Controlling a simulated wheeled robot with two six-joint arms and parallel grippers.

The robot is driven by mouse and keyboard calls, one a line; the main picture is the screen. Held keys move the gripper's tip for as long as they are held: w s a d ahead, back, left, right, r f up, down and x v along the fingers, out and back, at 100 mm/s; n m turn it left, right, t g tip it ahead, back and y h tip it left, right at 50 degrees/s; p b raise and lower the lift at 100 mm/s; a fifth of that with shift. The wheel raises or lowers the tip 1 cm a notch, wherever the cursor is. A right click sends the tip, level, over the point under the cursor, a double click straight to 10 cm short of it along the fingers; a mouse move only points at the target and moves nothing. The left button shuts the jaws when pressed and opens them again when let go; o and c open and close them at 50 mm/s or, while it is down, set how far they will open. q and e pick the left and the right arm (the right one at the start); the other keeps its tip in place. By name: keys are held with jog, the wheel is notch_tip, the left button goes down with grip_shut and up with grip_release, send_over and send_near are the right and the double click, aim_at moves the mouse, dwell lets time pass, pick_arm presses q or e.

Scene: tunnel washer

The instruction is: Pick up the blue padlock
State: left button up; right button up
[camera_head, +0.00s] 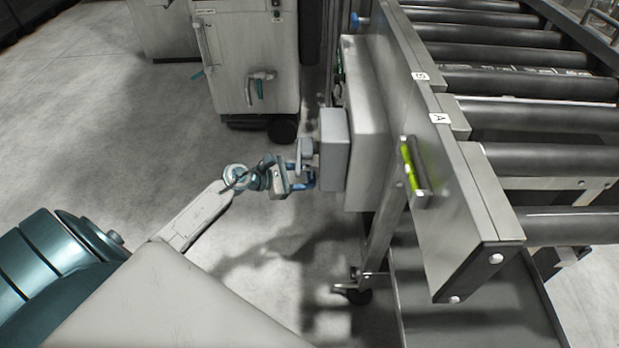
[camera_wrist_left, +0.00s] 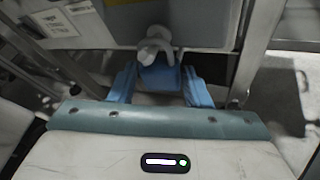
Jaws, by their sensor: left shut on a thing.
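The blue padlock (camera_wrist_left: 160,77) sits between the two blue fingers of my left gripper (camera_wrist_left: 159,84) in the left wrist view. The fingers are shut on its sides. A pale grey rounded handle (camera_wrist_left: 154,47) is just beyond the padlock and hides part of its far end; I cannot tell whether the padlock is still attached there. In the head view my left gripper (camera_head: 303,181) is at the left side of a grey box (camera_head: 334,150), low beside the conveyor. The padlock is mostly hidden by the gripper there. My right gripper is not in view.
A roller conveyor (camera_head: 540,120) with a steel side frame fills the right. A larger grey cabinet (camera_head: 366,120) stands behind the box. A white wheeled machine (camera_head: 250,60) stands at the back. The floor (camera_head: 110,130) at the left is clear.

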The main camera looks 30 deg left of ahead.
pick_arm(q)
jog(key=shift+s, duration=0.1)
jog(key=shift+r, duration=0.2)
grip_shut()
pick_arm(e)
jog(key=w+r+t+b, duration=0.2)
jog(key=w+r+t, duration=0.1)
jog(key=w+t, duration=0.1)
pick_arm(q)
jog(key=s+a, duration=0.4)
jog(key=a, duration=0.3)
jog(key=s+a+p, duration=0.1)
jog(key=s+a, duration=0.4)
jog(key=a, duration=0.3)
jog(key=shift+s+a+r, duration=0.15)
jog(key=shift+a+r, duration=0.05)
jog(key=shift+r, duration=0.25)
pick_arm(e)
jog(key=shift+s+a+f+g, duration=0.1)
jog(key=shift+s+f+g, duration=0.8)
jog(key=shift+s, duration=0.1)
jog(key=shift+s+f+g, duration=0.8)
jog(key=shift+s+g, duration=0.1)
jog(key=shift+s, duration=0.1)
